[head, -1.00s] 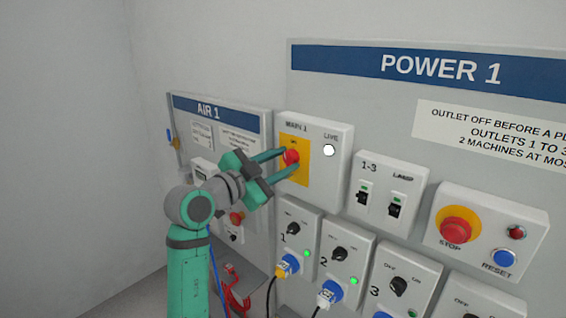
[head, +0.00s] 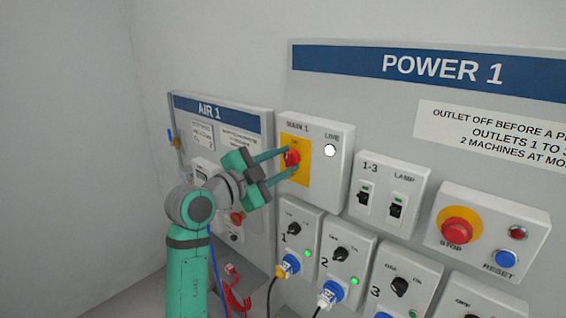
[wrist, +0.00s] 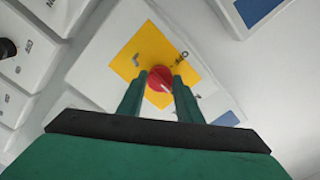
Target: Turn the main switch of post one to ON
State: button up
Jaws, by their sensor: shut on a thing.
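The main switch of post one is a red rotary knob (head: 292,157) on a yellow plate (head: 302,176), in the box marked MAIN 1 (head: 325,185). The wrist view shows the red knob (wrist: 158,78) between the two fingers, with a pale pointer mark on its face. My gripper (head: 290,160) is shut on the knob, one finger on each side. The wrist view shows the gripper (wrist: 159,84) too. The lettering on the yellow plate is too small to read surely. The LIVE lamp (head: 330,150) on the box looks white.
To the right are the 1-3 and LAMP switches (head: 380,203), the red STOP button (head: 455,229) and the RESET button (head: 503,257). Below are outlet boxes with knobs and plugs (head: 330,292). The AIR 1 panel (head: 222,115) stands at left behind my arm.

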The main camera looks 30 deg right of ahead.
jog(key=o, duration=1)
jog(key=shift+s, duration=0.1)
jog(key=shift+o, duration=0.2)
jog(key=v, duration=1.1)
jog(key=shift+d, duration=0.1)
